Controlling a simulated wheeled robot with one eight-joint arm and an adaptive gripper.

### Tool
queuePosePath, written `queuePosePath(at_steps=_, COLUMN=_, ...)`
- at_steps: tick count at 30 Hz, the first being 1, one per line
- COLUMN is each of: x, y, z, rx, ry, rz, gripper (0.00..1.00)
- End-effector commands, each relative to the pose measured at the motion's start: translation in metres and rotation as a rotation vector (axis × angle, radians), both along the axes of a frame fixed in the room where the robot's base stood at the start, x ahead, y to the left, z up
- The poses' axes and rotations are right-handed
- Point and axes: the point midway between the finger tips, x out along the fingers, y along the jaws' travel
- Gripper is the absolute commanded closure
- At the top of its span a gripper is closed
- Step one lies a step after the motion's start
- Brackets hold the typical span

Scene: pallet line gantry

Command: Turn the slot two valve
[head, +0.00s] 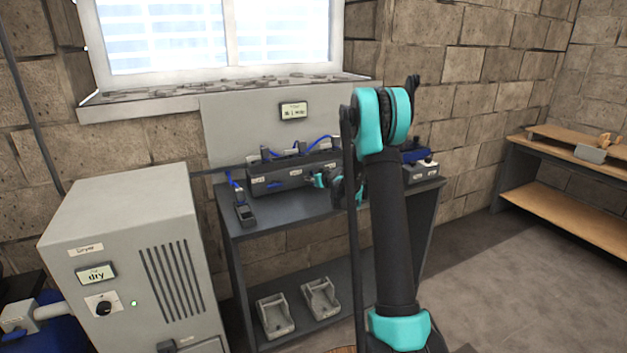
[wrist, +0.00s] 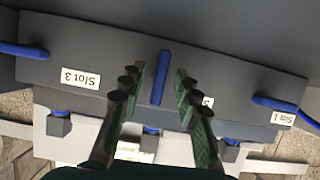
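The dark valve box (head: 290,174) stands on the grey bench, and its front fills much of the wrist view (wrist: 110,65). The middle blue valve handle (wrist: 160,78), between the Slot 3 and Slot 1 labels, is long and nearly upright in that picture. Its own label (wrist: 207,101) is mostly hidden by a finger. My gripper (wrist: 160,70) is open, with one finger on each side of this handle and a visible gap on both sides. In the head view my gripper (head: 335,182) is at the box's right part, partly hidden by my arm.
The Slot 3 handle (wrist: 22,50) and Slot 1 handle (wrist: 285,110) lie crosswise at either side. A small display (head: 293,111) hangs on the back panel. The dryer cabinet (head: 130,260) stands left; grey cradles (head: 275,315) sit on the lower shelf. Floor at right is clear.

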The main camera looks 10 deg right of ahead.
Motion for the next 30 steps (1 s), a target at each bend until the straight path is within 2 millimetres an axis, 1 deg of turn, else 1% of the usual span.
queuePosePath(at_steps=5, x=-0.004, y=-0.001, z=0.002, rx=0.001, ry=0.0, rz=0.0, gripper=0.68)
queuePosePath(at_steps=8, x=-0.013, y=-0.005, z=0.006, rx=0.001, ry=0.0, rz=-0.001, gripper=0.68)
queuePosePath(at_steps=11, x=-0.029, y=-0.01, z=0.013, rx=0.0, ry=0.0, rz=-0.002, gripper=0.68)
queuePosePath(at_steps=15, x=-0.055, y=-0.017, z=0.024, rx=0.002, ry=0.001, rz=-0.001, gripper=0.68)
queuePosePath(at_steps=21, x=-0.086, y=-0.028, z=0.037, rx=0.001, ry=0.0, rz=-0.002, gripper=0.68)
queuePosePath(at_steps=25, x=-0.098, y=-0.031, z=0.043, rx=0.0, ry=0.001, rz=0.0, gripper=0.68)
queuePosePath(at_steps=30, x=-0.106, y=-0.034, z=0.045, rx=0.0, ry=0.0, rz=0.0, gripper=0.68)
